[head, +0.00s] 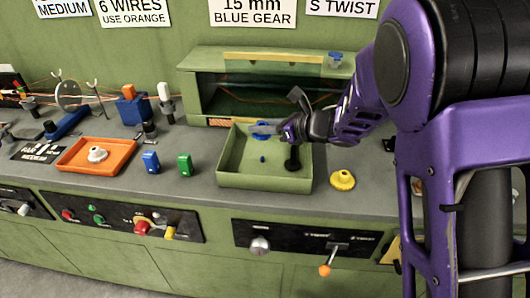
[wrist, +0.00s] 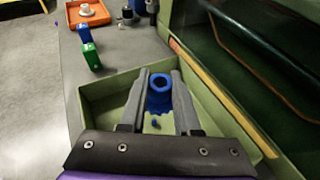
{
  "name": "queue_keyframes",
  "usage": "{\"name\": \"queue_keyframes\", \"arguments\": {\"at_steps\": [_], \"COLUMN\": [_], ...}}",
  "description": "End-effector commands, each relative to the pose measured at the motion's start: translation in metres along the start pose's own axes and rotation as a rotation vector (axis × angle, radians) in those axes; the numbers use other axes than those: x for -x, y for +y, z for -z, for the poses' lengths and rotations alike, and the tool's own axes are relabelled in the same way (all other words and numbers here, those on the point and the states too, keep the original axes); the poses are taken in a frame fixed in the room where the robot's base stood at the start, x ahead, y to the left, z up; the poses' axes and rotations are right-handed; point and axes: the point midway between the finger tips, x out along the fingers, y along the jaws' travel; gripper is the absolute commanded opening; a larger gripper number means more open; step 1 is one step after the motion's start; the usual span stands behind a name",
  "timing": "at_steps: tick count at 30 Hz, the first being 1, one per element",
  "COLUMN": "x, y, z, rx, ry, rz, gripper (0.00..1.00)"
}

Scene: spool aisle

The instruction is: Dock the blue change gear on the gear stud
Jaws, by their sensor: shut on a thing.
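The blue change gear (wrist: 159,101) is between the two grey fingers of my gripper (wrist: 160,82) in the wrist view, with its round hole facing the camera. In the head view the blue gear (head: 262,133) shows partly behind my gripper (head: 264,128), over the green tray (head: 234,180). The fingers are shut on the gear. I cannot tell whether its underside touches the tray floor. A small blue piece (head: 262,159) lies on the tray floor; it also shows in the wrist view (wrist: 155,124). I cannot pick out the gear stud with certainty.
A green cabinet with a dark window (head: 230,92) stands behind the tray. A yellow knob-like part (head: 342,180) is right of it. Green (head: 185,165) and blue (head: 151,162) blocks and an orange tray (head: 70,160) stand left. A lever (head: 329,256) projects from the front panel.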

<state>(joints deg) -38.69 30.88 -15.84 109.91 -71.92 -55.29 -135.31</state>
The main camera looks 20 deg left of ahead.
Motion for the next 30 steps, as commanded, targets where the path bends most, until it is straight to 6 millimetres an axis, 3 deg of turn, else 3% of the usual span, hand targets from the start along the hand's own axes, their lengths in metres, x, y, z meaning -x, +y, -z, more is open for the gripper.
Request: {"name": "queue_keyframes", "arguments": {"at_steps": [3,17,30], "x": [-0.01,-0.029,-0.031], "y": [0.001,0.001,0.0], "z": [0.024,0.071,0.077], "rx": [-0.002,-0.001,0.001], "ry": [0.003,0.002,-0.001], "rz": [-0.002,-0.002,0.0], "gripper": [0.0,0.0,0.0]}}
